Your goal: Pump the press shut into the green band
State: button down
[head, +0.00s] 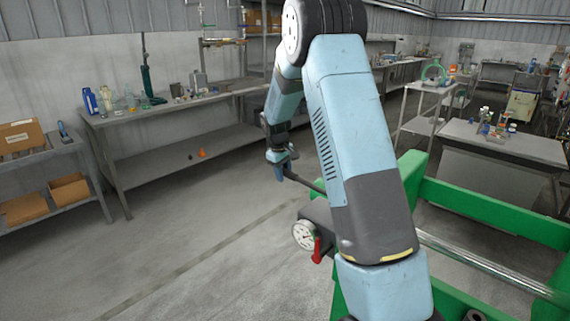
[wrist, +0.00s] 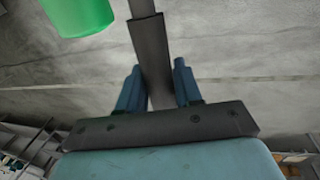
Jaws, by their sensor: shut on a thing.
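The press has a green frame (head: 492,206) with a bright steel rod at the right of the head view. A dark pump block carries a round white-faced gauge (head: 304,235) and a red lever (head: 317,250); the gauge reading is too small to tell. A dark pump handle (head: 308,183) sticks out to the left from behind my arm. My gripper (head: 281,168) is shut on its outer end. In the wrist view the handle (wrist: 150,50) runs between the two blue fingers (wrist: 158,88). Part of the press is hidden behind my arm.
A long grey bench (head: 185,110) with bottles stands at the back wall. A shelf (head: 40,178) with cardboard boxes is at the left. A grey table (head: 505,142) is at the right. The floor left of the press is clear. A green part (wrist: 78,12) shows near the handle.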

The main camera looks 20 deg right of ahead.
jog(key=shift+w+f, duration=0.15)
jog(key=shift+f, duration=0.55)
jog(key=shift+d, duration=0.1)
jog(key=c, duration=1)
grip_release()
jog(key=shift+g+h, duration=0.3)
jog(key=shift+o, duration=0.6)
jog(key=shift+f, duration=0.1)
jog(key=v, duration=1.4)
